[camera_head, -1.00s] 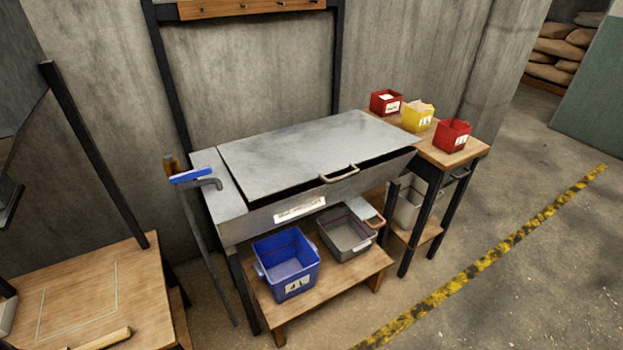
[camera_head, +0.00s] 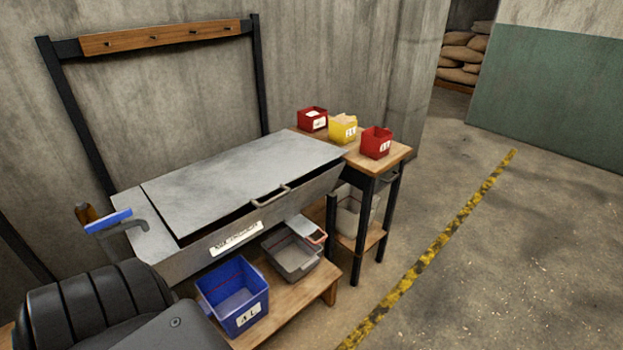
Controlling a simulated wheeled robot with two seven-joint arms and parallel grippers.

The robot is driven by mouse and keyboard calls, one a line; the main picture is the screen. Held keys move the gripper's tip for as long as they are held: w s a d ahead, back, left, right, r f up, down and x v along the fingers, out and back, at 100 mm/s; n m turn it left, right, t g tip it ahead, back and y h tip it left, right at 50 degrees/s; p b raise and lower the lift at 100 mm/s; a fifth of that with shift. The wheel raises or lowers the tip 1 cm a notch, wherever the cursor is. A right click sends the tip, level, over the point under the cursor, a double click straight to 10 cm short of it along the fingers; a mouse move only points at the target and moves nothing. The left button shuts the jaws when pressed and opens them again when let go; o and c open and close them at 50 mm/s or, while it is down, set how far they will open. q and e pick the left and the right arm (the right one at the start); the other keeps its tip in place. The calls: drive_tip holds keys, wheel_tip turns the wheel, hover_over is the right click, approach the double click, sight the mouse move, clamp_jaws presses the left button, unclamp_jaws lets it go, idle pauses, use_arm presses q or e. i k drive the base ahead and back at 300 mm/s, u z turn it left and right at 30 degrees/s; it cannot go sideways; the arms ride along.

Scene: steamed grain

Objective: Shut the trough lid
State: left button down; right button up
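The grey metal trough (camera_head: 190,262) stands against the wall, with a white label on its front. Its flat metal lid (camera_head: 235,182) lies over the top, with a curved handle (camera_head: 271,197) at the front edge. A dark gap shows between the lid's front edge and the trough's rim, so the lid is slightly raised. A dark, bulky part of my own arm covers the lower left of the view. Neither of my grippers shows, and nothing of mine is seen touching the lid.
A blue bin (camera_head: 235,297) and a grey bin (camera_head: 291,255) sit on the wooden shelf below. A side table (camera_head: 395,158) at the right holds two red boxes and a yellow box (camera_head: 342,129). Open floor lies right, crossed by a yellow-black stripe (camera_head: 430,250).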

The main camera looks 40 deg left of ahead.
sight(189, 199)
drive_tip(key=z, duration=0.1)
drive_tip(key=i, duration=0.95)
drive_tip(key=u, duration=1.9)
